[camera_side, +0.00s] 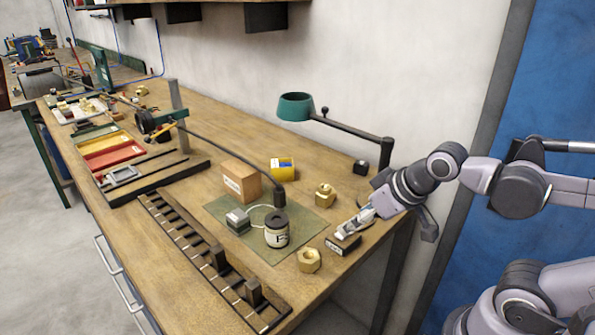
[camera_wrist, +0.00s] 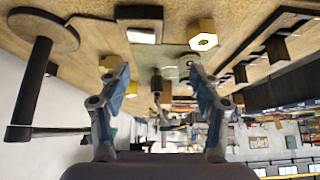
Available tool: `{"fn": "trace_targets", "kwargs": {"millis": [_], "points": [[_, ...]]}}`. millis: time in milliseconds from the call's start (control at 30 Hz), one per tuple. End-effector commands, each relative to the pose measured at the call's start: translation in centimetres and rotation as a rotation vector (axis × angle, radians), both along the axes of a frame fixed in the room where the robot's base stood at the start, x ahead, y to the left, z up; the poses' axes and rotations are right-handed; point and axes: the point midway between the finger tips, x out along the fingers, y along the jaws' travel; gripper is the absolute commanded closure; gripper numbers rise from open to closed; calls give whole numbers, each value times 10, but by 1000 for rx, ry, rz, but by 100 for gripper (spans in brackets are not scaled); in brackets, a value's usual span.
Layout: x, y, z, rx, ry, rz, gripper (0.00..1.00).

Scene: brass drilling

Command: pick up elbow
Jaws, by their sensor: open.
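The brass elbow (camera_side: 325,194) sits on the bench at the back edge of the green mat, left of and beyond my gripper (camera_side: 357,224) in the side view. In the wrist view a small part of a brass piece, likely the elbow (camera_wrist: 108,62), shows behind the left fingertip, mostly hidden. My gripper (camera_wrist: 160,78) is open and empty, its two fingers wide apart. It hovers above the bench near a small dark labelled block (camera_side: 345,243), apart from the elbow.
A brass hex nut (camera_side: 309,260) lies near the front edge. The green mat (camera_side: 300,236) holds a labelled pot (camera_side: 277,232). The lamp post (camera_side: 386,152) rises behind my gripper. A black slotted rack (camera_side: 205,256) lies left.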

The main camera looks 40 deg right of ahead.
Motion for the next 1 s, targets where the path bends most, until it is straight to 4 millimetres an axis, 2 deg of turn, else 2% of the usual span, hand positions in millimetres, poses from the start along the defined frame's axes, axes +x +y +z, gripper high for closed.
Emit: {"fn": "trace_targets", "kwargs": {"millis": [200, 367, 667, 1000], "points": [[3, -1, 2, 8, 10, -20, 36], [20, -8, 14, 52, 67, -146, 36], [75, -32, 32, 140, 195, -564, 36], [143, -60, 24, 175, 241, -1093, 36]]}}
